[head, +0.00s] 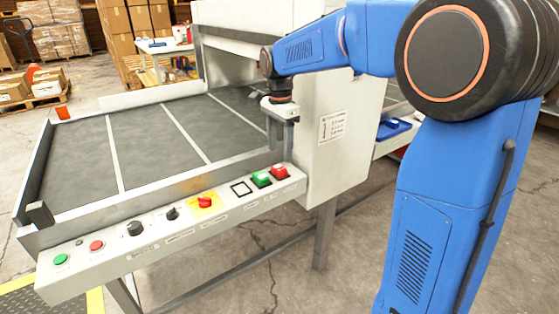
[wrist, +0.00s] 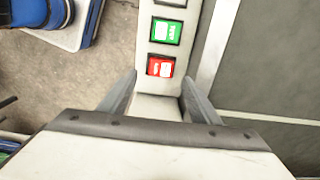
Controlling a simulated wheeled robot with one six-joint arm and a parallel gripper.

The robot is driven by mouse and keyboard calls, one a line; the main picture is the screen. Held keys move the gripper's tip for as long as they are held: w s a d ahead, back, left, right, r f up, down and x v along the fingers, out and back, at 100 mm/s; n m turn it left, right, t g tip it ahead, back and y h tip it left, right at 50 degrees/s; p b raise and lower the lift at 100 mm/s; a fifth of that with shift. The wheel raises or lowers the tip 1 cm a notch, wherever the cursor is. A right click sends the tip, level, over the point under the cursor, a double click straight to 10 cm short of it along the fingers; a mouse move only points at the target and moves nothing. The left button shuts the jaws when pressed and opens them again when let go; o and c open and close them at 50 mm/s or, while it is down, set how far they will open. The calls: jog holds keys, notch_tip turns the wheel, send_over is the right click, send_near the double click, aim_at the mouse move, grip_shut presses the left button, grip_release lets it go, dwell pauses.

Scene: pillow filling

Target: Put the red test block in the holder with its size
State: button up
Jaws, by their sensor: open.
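The red test block (head: 279,172), with a pale label on top, sits in a dark square frame at the right end of the machine's sloped control panel. In the wrist view the red block (wrist: 160,66) lies just beyond my fingertips, roughly centred between them. My gripper (head: 281,147) points down above this end of the panel, open; in the wrist view its two fingers (wrist: 159,90) stand apart with nothing between them. A green block (head: 261,179) sits beside the red one, and a black-outlined empty square (head: 241,189) is to its left.
The panel (head: 150,242) also carries a red knob on yellow (head: 205,202), dark knobs and round buttons. The machine's white housing (head: 334,150) stands close to the right of my gripper. The grey bed (head: 85,160) behind the panel is clear. A blue tray (head: 395,128) lies beyond the housing.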

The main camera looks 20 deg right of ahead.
notch_tip(320, 180, up, 5)
jog(key=s+d+n+t, duration=0.1)
jog(key=s+d+n, duration=0.15)
jog(key=s, duration=0.55)
jog(key=s+d+f+n+t, duration=0.1)
jog(key=s+f+n, duration=0.2)
jog(key=s, duration=0.5)
jog(key=s+d+f+n+t, duration=0.1)
jog(key=s+f+n, duration=0.3)
jog(key=s, duration=0.5)
jog(key=s+d+f+n+t, duration=0.1)
jog(key=s+d+f+n, duration=0.1)
jog(key=s+n, duration=0.3)
jog(key=s+f, duration=0.1)
jog(key=s, duration=0.2)
jog(key=shift+s+d+f+t, duration=0.2)
jog(key=shift+d+f+t, duration=0.05)
jog(key=shift+f+t, duration=0.15)
jog(key=shift+c, duration=0.3)
